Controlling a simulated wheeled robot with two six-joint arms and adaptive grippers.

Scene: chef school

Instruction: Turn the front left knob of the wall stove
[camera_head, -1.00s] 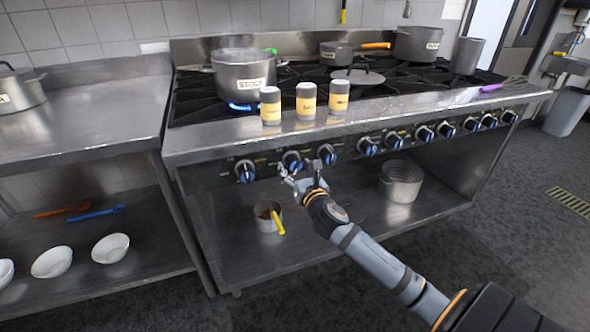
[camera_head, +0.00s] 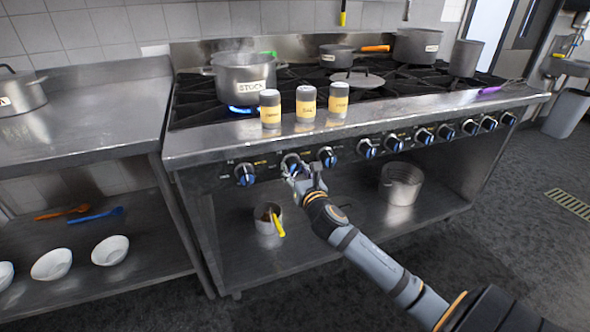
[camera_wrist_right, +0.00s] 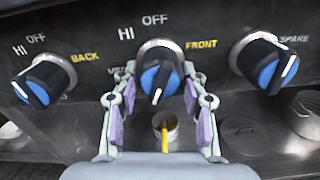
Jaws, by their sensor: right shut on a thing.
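The stove's front panel carries a row of black knobs with blue faces. The knob labelled FRONT (camera_wrist_right: 160,77) is second from the left in the head view (camera_head: 291,163). Its white pointer line is tilted slightly in the right wrist view. My right gripper (camera_wrist_right: 159,82) has one finger on each side of this knob and is shut on it. In the head view the gripper (camera_head: 304,178) is at the panel, partly covering the knob's lower side. My left gripper is not in view.
The BACK knob (camera_wrist_right: 45,80) is close on the left and the SPARE knob (camera_wrist_right: 264,62) on the right. Above stand several shakers (camera_head: 306,103) and a stock pot (camera_head: 243,80) over a blue flame. A small pot (camera_head: 267,220) sits on the shelf below.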

